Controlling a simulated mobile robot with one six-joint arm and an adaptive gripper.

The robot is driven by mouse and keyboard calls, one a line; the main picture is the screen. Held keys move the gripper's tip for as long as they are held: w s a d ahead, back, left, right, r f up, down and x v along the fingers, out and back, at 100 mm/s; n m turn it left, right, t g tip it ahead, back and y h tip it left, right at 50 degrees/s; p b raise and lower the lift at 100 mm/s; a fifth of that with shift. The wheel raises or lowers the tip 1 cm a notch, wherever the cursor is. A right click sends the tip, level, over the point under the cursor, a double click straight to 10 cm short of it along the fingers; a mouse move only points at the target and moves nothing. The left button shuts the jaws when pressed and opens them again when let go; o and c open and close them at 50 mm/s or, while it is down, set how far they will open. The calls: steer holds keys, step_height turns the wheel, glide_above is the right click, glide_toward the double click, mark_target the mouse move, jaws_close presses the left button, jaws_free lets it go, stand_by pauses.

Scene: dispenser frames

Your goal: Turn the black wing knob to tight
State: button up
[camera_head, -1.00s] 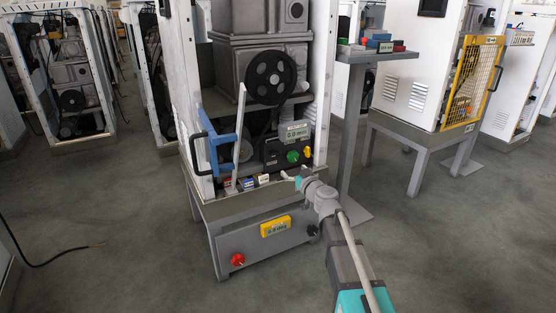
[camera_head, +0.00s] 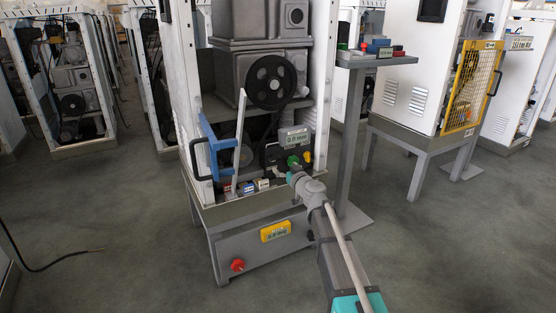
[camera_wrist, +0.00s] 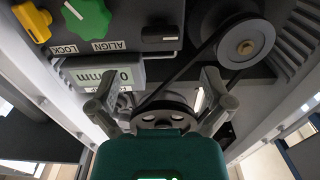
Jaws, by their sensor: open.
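A black bar-shaped knob (camera_wrist: 160,38) sits on the dark control panel at the top of the wrist view, right of a green knob (camera_wrist: 86,17). A label beside it is too small to read. In the head view the panel shows the green knob (camera_head: 293,161); the black knob is not clear there. My gripper (camera_wrist: 163,82) is open and empty, its two fingers apart below the panel in the wrist picture, not touching the black knob. In the head view my gripper (camera_head: 289,176) is in front of the panel's lower part, partly covering it.
A yellow knob (camera_wrist: 32,22) is at the panel's left in the wrist view. A belt pulley (camera_wrist: 245,40) is at right.

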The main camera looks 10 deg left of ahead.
mark_target(277, 159)
steer(key=x, duration=0.7)
steer(key=shift+w+a, duration=0.2)
steer(key=shift+w, duration=0.1)
